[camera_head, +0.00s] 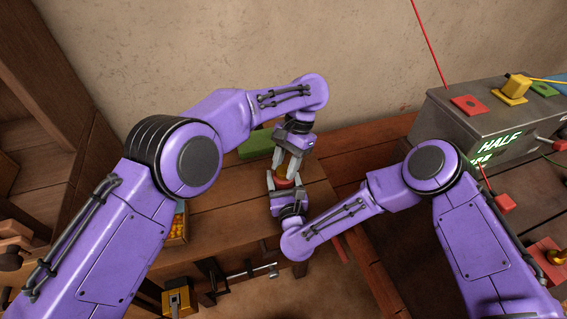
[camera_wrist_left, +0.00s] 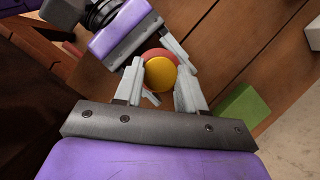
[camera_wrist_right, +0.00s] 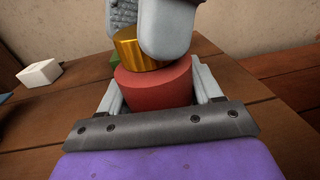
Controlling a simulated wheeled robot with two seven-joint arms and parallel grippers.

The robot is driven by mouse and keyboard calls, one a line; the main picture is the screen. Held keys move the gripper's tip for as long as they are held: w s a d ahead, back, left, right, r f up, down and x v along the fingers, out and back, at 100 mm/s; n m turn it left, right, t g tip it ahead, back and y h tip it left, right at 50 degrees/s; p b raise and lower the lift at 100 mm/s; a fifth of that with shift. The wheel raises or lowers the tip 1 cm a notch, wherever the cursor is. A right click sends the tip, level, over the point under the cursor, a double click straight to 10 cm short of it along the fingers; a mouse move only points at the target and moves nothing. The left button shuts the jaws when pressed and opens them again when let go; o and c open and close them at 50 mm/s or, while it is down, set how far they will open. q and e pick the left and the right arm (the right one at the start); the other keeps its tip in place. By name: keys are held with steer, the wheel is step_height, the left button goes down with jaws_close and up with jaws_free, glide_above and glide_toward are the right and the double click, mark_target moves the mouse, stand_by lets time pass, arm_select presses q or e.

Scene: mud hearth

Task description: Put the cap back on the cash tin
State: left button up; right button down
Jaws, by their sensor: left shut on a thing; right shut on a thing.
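The cash tin (camera_wrist_right: 153,86) is a red round tin, upright between the fingers of my right gripper (camera_head: 286,187) in the head view. The cap (camera_wrist_right: 129,48) is gold and round. It is between the fingers of my left gripper (camera_head: 288,168), which comes down from above. In the right wrist view the cap is over the tin's top, a little left of its middle; I cannot tell whether they touch. In the left wrist view the cap (camera_wrist_left: 161,74) covers much of the tin (camera_wrist_left: 158,53), whose red rim shows around it. The left fingers hide part of the cap.
A green block (camera_head: 257,144) lies on the wooden table near the wall, close to my left gripper. A white block (camera_wrist_right: 39,73) shows in the right wrist view. A box of orange pieces (camera_head: 178,228) is at left. A grey console (camera_head: 470,112) stands at right.

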arm_select(q)
steer(key=m+t+y, duration=0.1)
steer(key=m, duration=0.2)
steer(key=shift+m, duration=0.3)
arm_select(e)
steer(key=shift+a, duration=0.1)
arm_select(q)
steer(key=o, duration=1)
steer(key=shift+s+r, duration=0.1)
steer(key=shift+r, duration=2.2)
steer(key=shift+c, duration=0.3)
